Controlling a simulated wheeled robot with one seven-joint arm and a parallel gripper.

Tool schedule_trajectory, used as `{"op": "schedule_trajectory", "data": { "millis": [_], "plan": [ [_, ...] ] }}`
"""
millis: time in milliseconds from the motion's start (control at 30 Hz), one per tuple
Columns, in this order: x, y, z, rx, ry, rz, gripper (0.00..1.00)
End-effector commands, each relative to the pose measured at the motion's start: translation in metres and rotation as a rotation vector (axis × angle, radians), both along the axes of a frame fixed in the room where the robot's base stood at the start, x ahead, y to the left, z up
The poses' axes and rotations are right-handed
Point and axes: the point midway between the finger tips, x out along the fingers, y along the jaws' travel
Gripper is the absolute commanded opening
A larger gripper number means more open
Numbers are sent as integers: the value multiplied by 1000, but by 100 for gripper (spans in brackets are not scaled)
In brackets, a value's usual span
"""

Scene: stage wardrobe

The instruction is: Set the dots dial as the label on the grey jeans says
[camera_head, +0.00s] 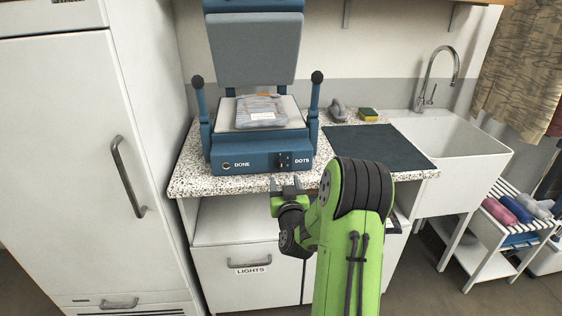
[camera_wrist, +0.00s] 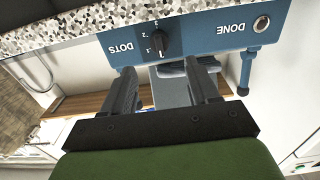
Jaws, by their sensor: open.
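The dots dial (camera_head: 284,160) is a black knob on the front of a blue press (camera_head: 235,160), beside the word DOTS. In the wrist view the dial (camera_wrist: 160,42) appears upside down with small numbers beside it; its setting is too small to read surely. My gripper (camera_head: 287,183) is open and empty just in front of and below the dial. In the wrist view its fingers (camera_wrist: 163,75) point toward the panel, apart from the knob. A folded greyish garment (camera_head: 260,112) lies on the press bed, perhaps the grey jeans. Its label is not legible.
A DONE button (camera_head: 226,166) sits at the panel's left. The press lid (camera_head: 255,48) stands raised, with a lever on each side. A dark mat (camera_head: 378,146), a sponge (camera_head: 368,114) and a sink (camera_head: 450,145) are to the right. A LIGHTS drawer (camera_head: 250,275) is below.

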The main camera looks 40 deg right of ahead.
Motion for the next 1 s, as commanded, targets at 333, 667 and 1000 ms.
{"op": "schedule_trajectory", "data": {
  "millis": [333, 667, 1000],
  "plan": [
    [57, -39, 5, 0, 0, 0, 59],
    [68, -47, 0, 0, 1, 0, 59],
    [68, -46, 0, -1, 1, 0, 18]
  ]
}}
